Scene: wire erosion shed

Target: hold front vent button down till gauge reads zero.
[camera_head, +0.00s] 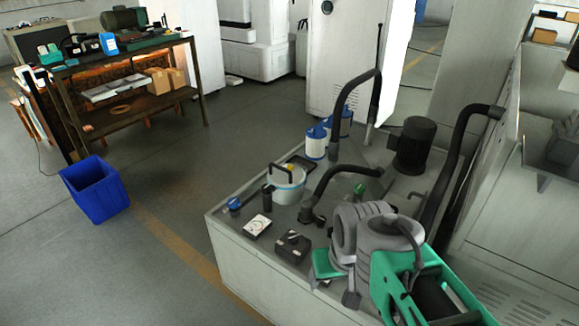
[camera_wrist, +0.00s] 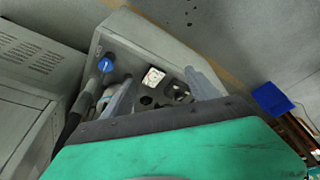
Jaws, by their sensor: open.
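A white square gauge (camera_head: 257,226) lies on the grey cabinet top (camera_head: 225,222); it also shows in the wrist view (camera_wrist: 153,77). Its needle is too small to read. A black box (camera_head: 293,246) with small fittings sits beside it, and a dark part shows there in the wrist view (camera_wrist: 180,93). A blue knob (camera_head: 234,204) stands near the cabinet's left edge. I cannot tell which part is the front vent button. My gripper (camera_wrist: 160,78) is open and empty, its two grey fingers pointing at the cabinet top around the gauge's direction. In the head view my arm hides part of the cabinet.
A white canister (camera_head: 287,185) with a dark handle, black hoses (camera_head: 340,175), blue-and-white filters (camera_head: 317,141) and a dark motor (camera_head: 414,145) crowd the cabinet top. A blue bin (camera_head: 95,190) and a workbench (camera_head: 125,120) stand left. The floor between is clear.

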